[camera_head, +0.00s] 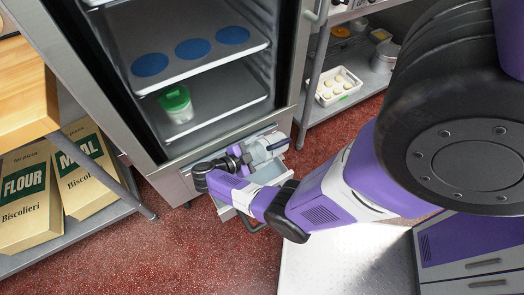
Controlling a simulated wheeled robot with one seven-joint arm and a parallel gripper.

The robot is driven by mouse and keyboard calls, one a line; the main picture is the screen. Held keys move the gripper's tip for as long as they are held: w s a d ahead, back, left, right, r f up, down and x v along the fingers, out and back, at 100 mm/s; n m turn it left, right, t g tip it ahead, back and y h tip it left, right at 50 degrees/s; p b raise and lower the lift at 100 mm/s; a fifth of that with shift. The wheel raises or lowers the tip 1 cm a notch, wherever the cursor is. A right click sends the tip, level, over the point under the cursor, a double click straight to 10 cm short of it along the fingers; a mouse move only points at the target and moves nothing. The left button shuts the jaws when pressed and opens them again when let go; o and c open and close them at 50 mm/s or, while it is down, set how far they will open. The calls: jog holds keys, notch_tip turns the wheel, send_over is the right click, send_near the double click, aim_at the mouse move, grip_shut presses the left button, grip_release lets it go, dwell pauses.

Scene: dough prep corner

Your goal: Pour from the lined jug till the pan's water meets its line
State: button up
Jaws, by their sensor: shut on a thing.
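My gripper (250,154) is in front of the lower edge of the open steel cabinet, above the pulled-out pan. It is shut on a pale, partly clear thing that looks like the jug (275,144), which seems to lie tilted on its side. The line on the jug is too small to make out. The pan (270,175) shows a pale inside below the gripper, and a dark handle loop stands at its front. My arm hides part of the pan. Its water level and line cannot be told.
The cabinet holds shelves with blue discs (193,49) and a green-lidded tub (177,105). Flour boxes (28,199) stand on a low shelf at left. A tray of dough pieces (338,86) sits on the rack at right. Red floor (190,250) is clear at lower left.

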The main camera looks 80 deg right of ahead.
aim_at(259, 157)
jog(key=shift+w+a+f+g+h+b, duration=0.15)
jog(key=shift+f+g+h+b, duration=0.3)
jog(key=shift+b, duration=1.1)
jog(key=shift+w+a+f+g+h+b, duration=0.15)
jog(key=shift+f+g+h+b, duration=0.35)
jog(key=shift+b, duration=1.05)
jog(key=shift+w+a+f+g+h+b, duration=0.1)
jog(key=shift+a+f+g+h+b, duration=0.35)
jog(key=shift+b, duration=1.1)
jog(key=shift+d+r+p, duration=0.2)
jog(key=shift+d+p, duration=0.05)
jog(key=shift+p, duration=0.15)
jog(key=shift+r+t+y+p, duration=0.3)
jog(key=shift+t+y+p, duration=0.15)
jog(key=shift+p, duration=0.7)
jog(key=t+y+p, duration=0.1)
jog(key=p, duration=0.3)
jog(key=t+y+p, duration=0.1)
jog(key=p, duration=0.2)
jog(key=shift+r+t+y+p, duration=0.25)
jog(key=shift+r+p, duration=0.1)
jog(key=shift+p, duration=0.05)
jog(key=shift+f+y+p, duration=0.25)
jog(key=shift+y+p, duration=0.05)
jog(key=shift+p, duration=0.05)
